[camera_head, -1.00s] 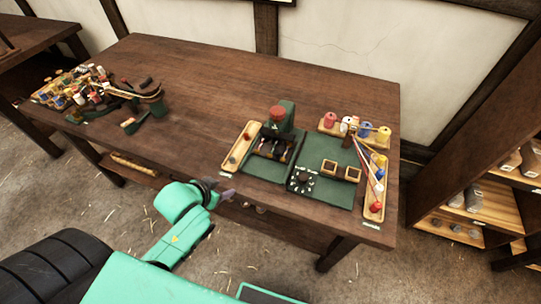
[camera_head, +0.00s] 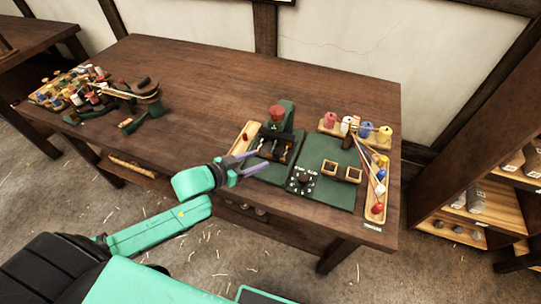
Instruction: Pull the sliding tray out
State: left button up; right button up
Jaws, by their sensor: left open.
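A green machine (camera_head: 285,114) with a red cap stands on the wooden table. At its front is a dark tray-like part (camera_head: 280,146) with small upright pieces on it; I take this to be the sliding tray, but it is too small to be sure. My left gripper (camera_head: 264,157) reaches in over the table's front edge. Its two purple fingers are apart and point at the front left of that dark part. The fingers seem empty, and I cannot tell whether they touch it. They cover part of the green base. My right gripper is not in view.
A long wooden tray (camera_head: 243,137) lies just left of the machine. To the right are a green board (camera_head: 335,191) with a dial and small square boxes, and several colored spools (camera_head: 366,130). Another cluster of spools (camera_head: 92,87) stands at the left. The table's middle is bare.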

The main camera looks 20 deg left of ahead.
aim_at(274, 154)
pick_arm(q)
jog(key=x, duration=0.6)
jog(key=shift+w+d, duration=0.2)
jog(key=shift+w, duration=0.1)
grip_shut()
dwell(0.9)
